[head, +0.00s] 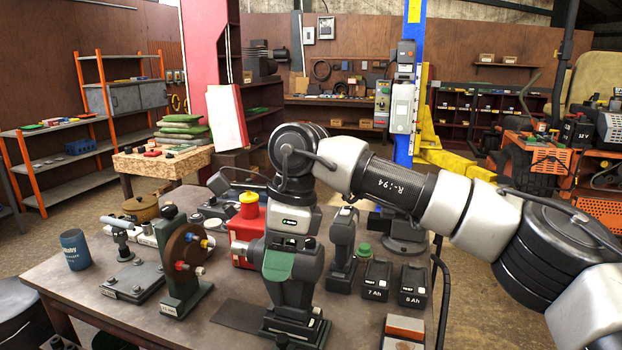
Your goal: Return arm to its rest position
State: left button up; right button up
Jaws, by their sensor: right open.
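My right arm (395,182) comes in from the right, bends at a dark round joint and drops toward the workbench (75,285). My right gripper (291,265) points down at its end, close over a dark grey and green power tool (293,292) standing on the bench. The jaws are open; their tips overlap the tool in the picture, and I cannot tell whether they touch it. My left gripper is not in view.
A red can (247,238) with a yellow cap, a wheel stand (186,265) and a blue mug (75,250) stand left of the gripper. To its right are a grey tool (342,245) and batteries (377,278). A blue post (407,100) rises behind.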

jog(key=s+a+f+m+g+y, duration=0.25)
jog(key=s+a+g+y, duration=0.25)
jog(key=s+a+y, duration=0.6)
jog(key=w+d+m+t+y, duration=0.2)
jog(key=w+d+m+t, duration=0.25)
jog(key=m+t, duration=0.85)
jog(key=w+d+m+t+y, duration=0.2)
jog(key=w+d+m+t, duration=0.3)
jog(key=m+t, duration=0.8)
jog(key=s+d+f+m+g+h, duration=0.1)
jog(key=d+f+m+g+h, duration=0.2)
jog(key=d+f+m+h, duration=1.25)
jog(key=s+d+f+m+g+h, duration=0.1)
jog(key=s+d+f+m+g, duration=0.5)
jog(key=s+f, duration=0.45)
jog(key=s+d+f+m+g+h, duration=0.1)
jog(key=s+d+f+m+g, duration=0.2)
jog(key=s, duration=0.4)
jog(key=s+d+f+g, duration=0.3)
jog(key=s+g, duration=0.1)
jog(key=s, duration=0.4)
notch_tip(320, 180, down, 27)
jog(key=g, duration=0.2)
jog(key=s+d+f, duration=0.2)
jog(key=s+f, duration=1.3)
jog(key=s, duration=0.1)
jog(key=shift+s+d+f+g, duration=0.25)
jog(key=shift+s+g, duration=0.1)
jog(key=shift+g, duration=0.05)
